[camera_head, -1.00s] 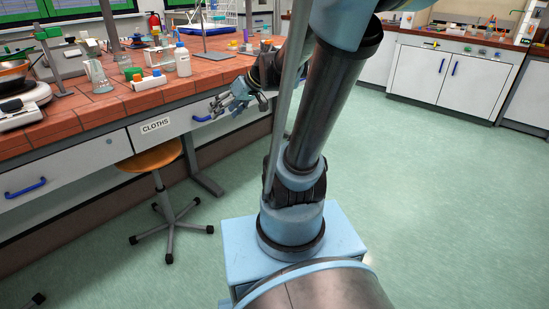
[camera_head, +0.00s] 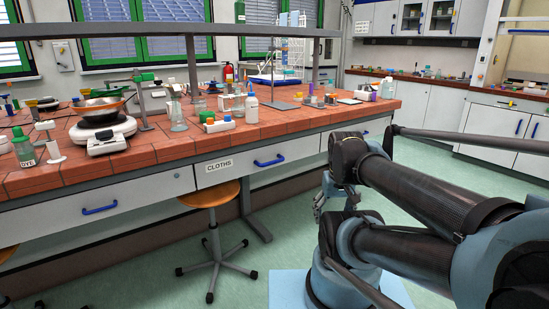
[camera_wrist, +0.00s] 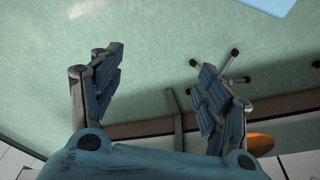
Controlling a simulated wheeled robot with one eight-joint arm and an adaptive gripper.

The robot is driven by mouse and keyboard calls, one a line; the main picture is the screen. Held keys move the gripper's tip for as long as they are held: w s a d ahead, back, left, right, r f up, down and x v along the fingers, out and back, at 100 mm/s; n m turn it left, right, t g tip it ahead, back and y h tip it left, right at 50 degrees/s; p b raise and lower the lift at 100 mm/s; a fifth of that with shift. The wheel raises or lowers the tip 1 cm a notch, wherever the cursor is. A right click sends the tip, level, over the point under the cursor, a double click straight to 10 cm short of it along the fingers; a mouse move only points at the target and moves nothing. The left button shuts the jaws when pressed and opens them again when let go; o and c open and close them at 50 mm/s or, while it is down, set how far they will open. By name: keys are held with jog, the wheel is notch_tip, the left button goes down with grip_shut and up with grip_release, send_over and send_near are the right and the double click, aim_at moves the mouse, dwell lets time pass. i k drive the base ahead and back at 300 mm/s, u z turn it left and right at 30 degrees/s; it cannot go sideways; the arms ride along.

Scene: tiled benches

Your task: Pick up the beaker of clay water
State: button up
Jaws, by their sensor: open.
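My gripper (camera_head: 328,200) hangs in front of the bench, below the top's front edge, partly hidden by my own arm. In the wrist view my gripper (camera_wrist: 160,72) is open, with its two fingers wide apart and only floor and a stool between and beyond them. Clear glassware (camera_head: 177,116) stands on the tiled bench top (camera_head: 150,155), left of a white bottle (camera_head: 251,105). I cannot tell from its size here which vessel is the beaker of clay water. No beaker shows in the wrist view.
A stool (camera_head: 209,195) is below the CLOTHS drawer (camera_head: 238,167). Floor is clear at right.

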aim_at(200, 102)
jog(key=z, duration=1.4)
jog(key=k, duration=1.35)
jog(key=u, duration=1.5)
jog(key=i, duration=0.55)
jog(key=z, duration=0.05)
